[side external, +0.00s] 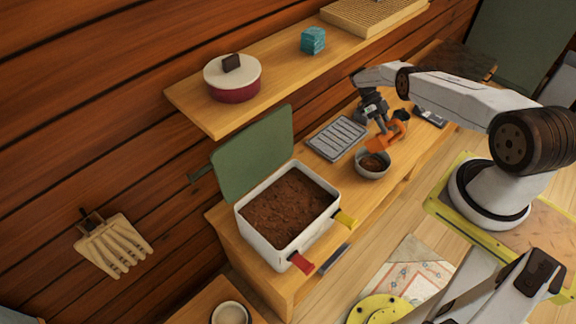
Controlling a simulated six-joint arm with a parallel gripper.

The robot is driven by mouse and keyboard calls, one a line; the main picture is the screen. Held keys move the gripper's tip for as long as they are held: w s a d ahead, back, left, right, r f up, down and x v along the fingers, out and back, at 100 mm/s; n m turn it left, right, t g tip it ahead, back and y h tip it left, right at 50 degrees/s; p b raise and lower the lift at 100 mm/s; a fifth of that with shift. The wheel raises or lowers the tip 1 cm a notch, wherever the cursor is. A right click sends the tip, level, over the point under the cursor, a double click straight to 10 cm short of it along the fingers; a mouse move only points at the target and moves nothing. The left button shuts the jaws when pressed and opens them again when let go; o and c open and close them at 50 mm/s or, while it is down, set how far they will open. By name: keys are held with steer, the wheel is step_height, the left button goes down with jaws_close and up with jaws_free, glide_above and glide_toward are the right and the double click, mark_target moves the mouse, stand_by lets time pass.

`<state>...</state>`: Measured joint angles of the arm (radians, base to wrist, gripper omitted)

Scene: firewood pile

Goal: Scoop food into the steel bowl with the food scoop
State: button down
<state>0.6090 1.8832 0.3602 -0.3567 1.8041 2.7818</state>
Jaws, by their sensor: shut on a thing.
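My gripper (381,122) is shut on the orange food scoop (381,143), which is tilted over the steel bowl. The steel bowl (372,174) stands upright on the wooden bench and has some brown food in it. Whether the scoop touches the bowl, and whether food is left in the scoop, I cannot tell. A white bin (262,240) full of brown food (290,207) stands on the bench to the left, with its green lid (253,155) open behind it. The fingertips are small and partly hidden by the scoop.
A grey ribbed tray (336,138) lies behind the bowl. A shelf (190,100) above holds a red and white pot (232,80) and a teal cube (313,40). Red (301,262) and yellow (346,219) clips stick out at the bin's front. Bench between bin and bowl is mostly clear.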

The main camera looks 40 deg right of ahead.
steer(key=shift+s+d, duration=0.1)
steer(key=shift+d, duration=0.15)
steer(key=shift+s+t, duration=0.1)
steer(key=shift+t, duration=0.3)
steer(key=shift+s+d+r, duration=0.1)
steer(key=shift+s+r, duration=0.05)
steer(key=shift+s, duration=0.05)
steer(key=shift+s+a+r+t, duration=0.35)
steer(key=shift+s+t, duration=0.2)
steer(key=shift+s, duration=0.1)
steer(key=shift+s+a+r+t, duration=0.25)
steer(key=shift+s+r+t, duration=0.05)
steer(key=shift+s+t, duration=0.3)
steer(key=shift+s+r+h, duration=0.1)
steer(key=shift+s+h, duration=0.15)
steer(key=shift+h, duration=0.05)
steer(key=shift+s+a+r+t, duration=0.1)
steer(key=shift+s+r+t, duration=0.35)
steer(key=shift+s+t, duration=0.45)
steer(key=shift+s+a+r+t, duration=0.1)
steer(key=shift+s+r+t, duration=0.35)
steer(key=shift+s+t, duration=0.45)
steer(key=shift+w, duration=0.1)
steer(key=shift+n, duration=0.3)
